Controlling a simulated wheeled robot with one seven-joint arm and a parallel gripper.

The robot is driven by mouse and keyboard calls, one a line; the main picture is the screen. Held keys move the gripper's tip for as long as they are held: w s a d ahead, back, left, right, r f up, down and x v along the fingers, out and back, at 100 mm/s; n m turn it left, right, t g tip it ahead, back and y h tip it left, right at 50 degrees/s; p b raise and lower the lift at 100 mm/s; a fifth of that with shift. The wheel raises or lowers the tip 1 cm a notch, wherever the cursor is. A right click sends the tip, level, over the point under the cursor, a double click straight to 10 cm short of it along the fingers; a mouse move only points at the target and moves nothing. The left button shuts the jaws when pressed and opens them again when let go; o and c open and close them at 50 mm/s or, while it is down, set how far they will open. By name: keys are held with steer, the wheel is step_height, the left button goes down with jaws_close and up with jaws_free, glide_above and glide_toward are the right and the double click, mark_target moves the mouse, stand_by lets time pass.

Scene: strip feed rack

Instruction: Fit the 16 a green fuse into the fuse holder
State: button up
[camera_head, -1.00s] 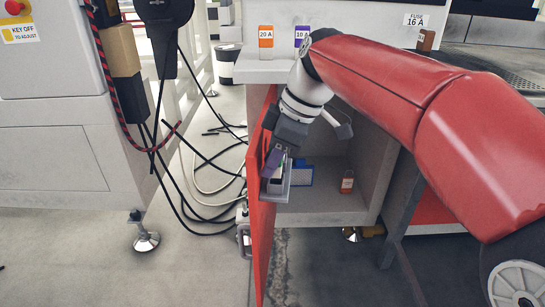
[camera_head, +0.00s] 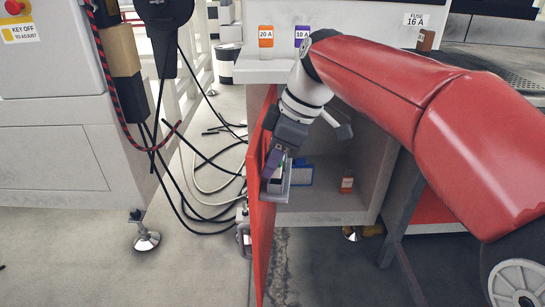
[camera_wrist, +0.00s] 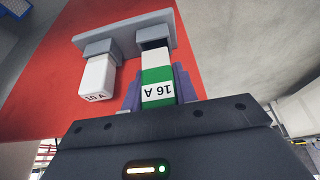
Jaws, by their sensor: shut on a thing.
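My gripper (camera_wrist: 160,92) is shut on the 16 A green fuse (camera_wrist: 158,84), a green and white block whose label reads upside down in the wrist view. The grey fuse holder (camera_wrist: 125,38) is fixed to the inside of the red door and has two sockets. The fuse's white end is at the mouth of the right socket, which shows a dark opening; I cannot tell how far in it is. A white fuse marked 10 A (camera_wrist: 98,78) sits in the left socket. In the head view my gripper (camera_head: 273,165) is beside the open door, and the fuse is mostly hidden.
The red door (camera_head: 262,215) stands open in front of the cabinet. Inside the cabinet are a blue item (camera_head: 301,173) and an orange-labelled block (camera_head: 346,185). Blocks marked 20 A (camera_head: 266,36) and 10 A (camera_head: 302,36) stand on the ledge above. Cables (camera_head: 205,190) hang at left.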

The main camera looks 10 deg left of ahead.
steer(key=shift+f+b, duration=0.6)
steer(key=shift+f, duration=0.25)
steer(key=o, duration=1)
steer(key=shift+o, duration=0.2)
steer(key=p+v, duration=0.2)
steer(key=v, duration=0.5)
steer(key=shift+r, duration=0.4)
steer(key=shift+d, duration=0.2)
